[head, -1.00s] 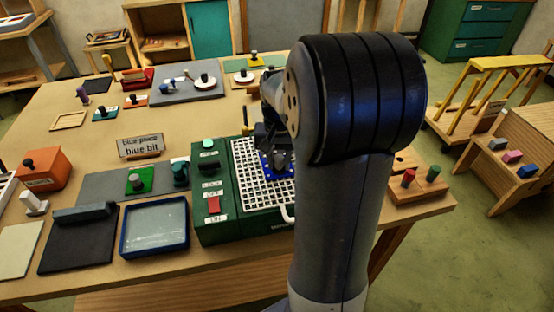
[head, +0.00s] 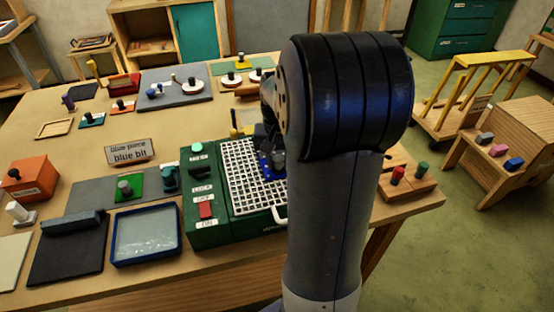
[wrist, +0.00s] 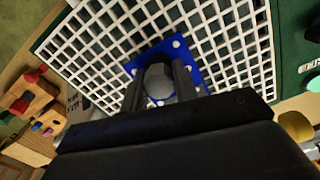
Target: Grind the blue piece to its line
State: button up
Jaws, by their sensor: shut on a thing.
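The blue piece (wrist: 199,76) is a flat blue plate with pale dots and a dark grey knob (wrist: 158,84) on top. It lies on or just above the white grid of the grinder (wrist: 100,40); I cannot tell if it touches. My gripper (wrist: 160,90) is shut on the knob in the wrist view. In the head view the blue piece (head: 265,164) shows partly beside my arm, over the grid of the green grinder (head: 207,230). The grinder has a red switch (head: 206,209) and a green button (head: 197,147). The grinding line cannot be made out.
A peg block (head: 412,187) lies right of my arm.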

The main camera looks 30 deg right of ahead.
aim_at(266, 171)
jog(key=shift+s+d, duration=0.2)
jog(key=shift+d, duration=1.05)
jog(key=shift+a+r, duration=0.1)
jog(key=shift+w+a, duration=0.15)
jog(key=shift+a, duration=0.5)
jog(key=shift+w+a, duration=0.15)
jog(key=shift+a, duration=0.5)
jog(key=shift+a, duration=0.1)
jog(key=shift+w+a, duration=0.25)
jog(key=shift+a, duration=0.35)
jog(key=shift+w+a, duration=0.25)
jog(key=shift+a, duration=0.35)
jog(key=shift+d, duration=0.1)
jog(key=shift+s+d+p, duration=0.2)
jog(key=shift+s+d, duration=0.05)
jog(key=shift+d, duration=0.35)
jog(key=shift+s+d+p, duration=0.15)
jog(key=shift+s+d, duration=0.1)
jog(key=shift+d, duration=0.35)
